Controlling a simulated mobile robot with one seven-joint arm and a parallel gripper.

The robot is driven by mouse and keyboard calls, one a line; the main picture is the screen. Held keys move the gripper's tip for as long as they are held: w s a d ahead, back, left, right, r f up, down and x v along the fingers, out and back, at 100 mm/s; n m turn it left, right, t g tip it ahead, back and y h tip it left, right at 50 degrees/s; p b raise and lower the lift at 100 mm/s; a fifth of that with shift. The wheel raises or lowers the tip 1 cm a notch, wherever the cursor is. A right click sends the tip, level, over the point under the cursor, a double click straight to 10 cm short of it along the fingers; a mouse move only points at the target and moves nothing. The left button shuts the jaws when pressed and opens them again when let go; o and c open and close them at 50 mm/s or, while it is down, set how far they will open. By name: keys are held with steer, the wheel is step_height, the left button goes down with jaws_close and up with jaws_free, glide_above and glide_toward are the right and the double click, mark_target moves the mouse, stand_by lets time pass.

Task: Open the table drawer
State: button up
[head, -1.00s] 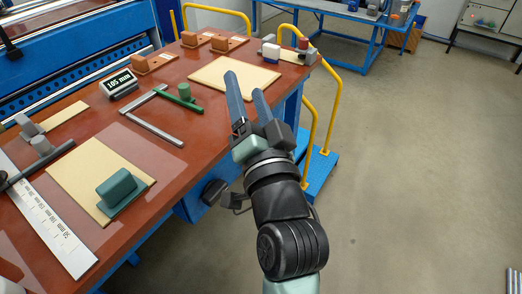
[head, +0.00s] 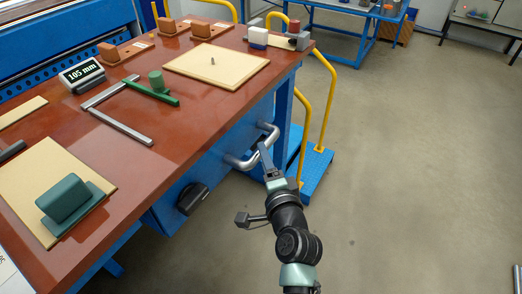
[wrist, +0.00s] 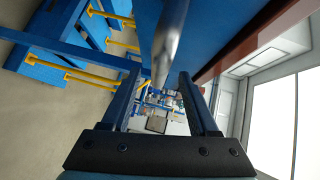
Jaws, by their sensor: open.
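The table drawer's front (head: 216,158) is part of the blue side below the red-brown tabletop, and I see no gap showing it pulled out. A metal bar handle (head: 272,138) stands out from it. My gripper (head: 264,152) is at the handle, pointing toward the blue side. In the wrist view the handle (wrist: 171,40) runs lengthwise between the two open fingers of my gripper (wrist: 158,78). The fingers do not visibly close on the bar. Whether one touches it I cannot tell.
A black knob (head: 192,198) sits on the blue side left of the handle. Yellow rails (head: 327,100) and a blue step (head: 312,172) stand just beyond the handle. The tabletop (head: 190,118) holds boards, blocks and a display.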

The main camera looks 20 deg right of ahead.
steer(key=shift+w+d+f+b, duration=0.15)
steer(key=shift+w+f, duration=0.05)
steer(key=shift+w, duration=0.9)
steer(key=shift+w+d+f+b, duration=0.15)
steer(key=shift+w, duration=0.95)
jaws_close()
